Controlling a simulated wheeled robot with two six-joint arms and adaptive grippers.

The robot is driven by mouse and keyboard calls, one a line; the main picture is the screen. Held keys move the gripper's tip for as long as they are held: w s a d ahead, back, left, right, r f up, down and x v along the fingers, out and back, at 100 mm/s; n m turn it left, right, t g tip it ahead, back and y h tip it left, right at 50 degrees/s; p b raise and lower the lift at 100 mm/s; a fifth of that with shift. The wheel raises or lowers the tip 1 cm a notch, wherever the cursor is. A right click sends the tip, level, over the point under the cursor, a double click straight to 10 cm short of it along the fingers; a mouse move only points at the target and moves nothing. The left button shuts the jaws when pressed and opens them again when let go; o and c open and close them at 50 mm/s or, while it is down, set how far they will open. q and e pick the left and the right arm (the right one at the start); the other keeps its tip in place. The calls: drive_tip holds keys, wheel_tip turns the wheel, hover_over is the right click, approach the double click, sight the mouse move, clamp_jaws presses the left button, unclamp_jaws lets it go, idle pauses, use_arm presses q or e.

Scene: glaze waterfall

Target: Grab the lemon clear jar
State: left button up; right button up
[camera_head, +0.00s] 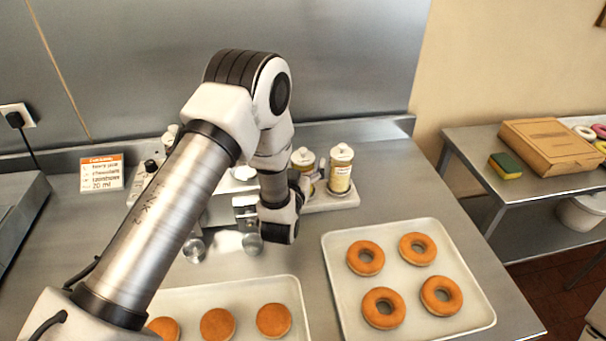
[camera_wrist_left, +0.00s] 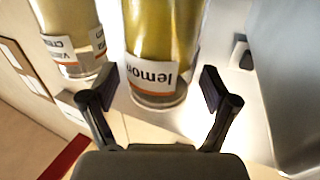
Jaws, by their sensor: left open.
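The lemon clear jar (camera_wrist_left: 160,40) fills the middle of the left wrist view, with yellow-green contents and an upside-down "lemon" label. My left gripper (camera_wrist_left: 160,92) is open, with one finger on either side of the jar's lower part in that view; I cannot tell whether either finger touches it. In the head view the jar (camera_head: 303,157) with a white lid seems to be the lemon one, its lower part hidden behind my left gripper (camera_head: 304,186). My right gripper is not in view.
A vanilla cream jar (camera_wrist_left: 72,35) stands close beside it, also in the head view (camera_head: 341,170). Both stand on a white rack (camera_head: 335,201). Trays with ring doughnuts (camera_head: 383,307) and round buns (camera_head: 217,323) lie in front. An order card (camera_head: 102,173) stands at left.

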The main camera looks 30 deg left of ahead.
use_arm(q)
drive_tip(key=shift+w, duration=0.3)
drive_tip(key=c, duration=0.5)
drive_tip(key=shift+w, duration=0.1)
drive_tip(key=c, duration=1.1)
clamp_jaws()
drive_tip(key=shift+r, duration=0.15)
